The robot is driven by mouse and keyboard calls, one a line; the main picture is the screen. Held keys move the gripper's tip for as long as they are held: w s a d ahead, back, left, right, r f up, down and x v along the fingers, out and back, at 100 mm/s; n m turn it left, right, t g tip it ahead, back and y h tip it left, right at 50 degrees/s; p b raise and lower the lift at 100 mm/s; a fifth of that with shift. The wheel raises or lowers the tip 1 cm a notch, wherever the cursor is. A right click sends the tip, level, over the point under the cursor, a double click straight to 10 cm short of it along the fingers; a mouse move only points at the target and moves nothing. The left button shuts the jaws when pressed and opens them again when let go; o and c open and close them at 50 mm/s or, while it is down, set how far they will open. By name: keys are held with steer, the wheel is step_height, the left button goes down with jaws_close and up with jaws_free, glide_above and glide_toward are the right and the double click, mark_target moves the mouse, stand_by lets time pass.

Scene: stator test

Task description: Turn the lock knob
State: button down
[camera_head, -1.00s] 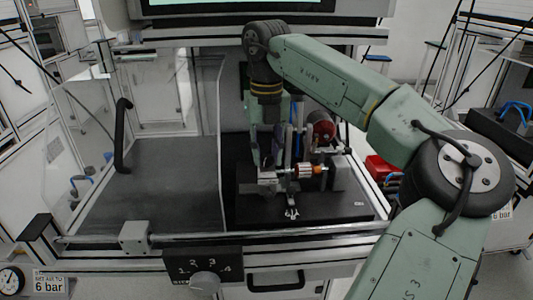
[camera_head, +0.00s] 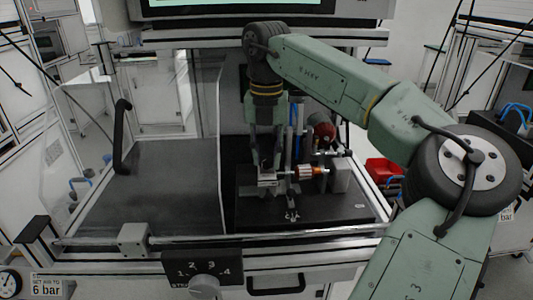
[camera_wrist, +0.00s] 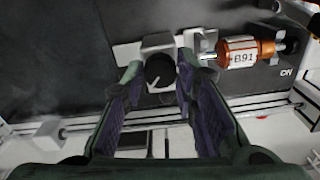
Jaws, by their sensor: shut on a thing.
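The lock knob (camera_wrist: 160,71) is a round black knob with a white pointer line, on a pale block (camera_wrist: 157,42) in the wrist view. The pointer slants towards the lower left. My gripper (camera_wrist: 159,76) has one finger on each side of the knob and is shut on it. In the head view my gripper (camera_head: 268,160) is at the left end of the fixture, and the knob is hidden or too small to tell there. A copper-coloured stator labelled B91 (camera_wrist: 241,57) lies in the fixture to the right of the knob; it also shows in the head view (camera_head: 309,172).
The fixture stands on a black base plate (camera_head: 335,208). A grey mat (camera_head: 150,200) to the left is clear. A metal rail (camera_head: 300,232) runs along the front. A numbered dial (camera_head: 205,285) is below it. A black handle (camera_head: 122,137) stands at the left.

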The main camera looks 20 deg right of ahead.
mark_target(267, 159)
steer(key=c, duration=1.3)
jaws_free()
steer(key=shift+r, duration=0.1)
step_height(267, 159, up, 7)
steer(key=shift+r, duration=0.15)
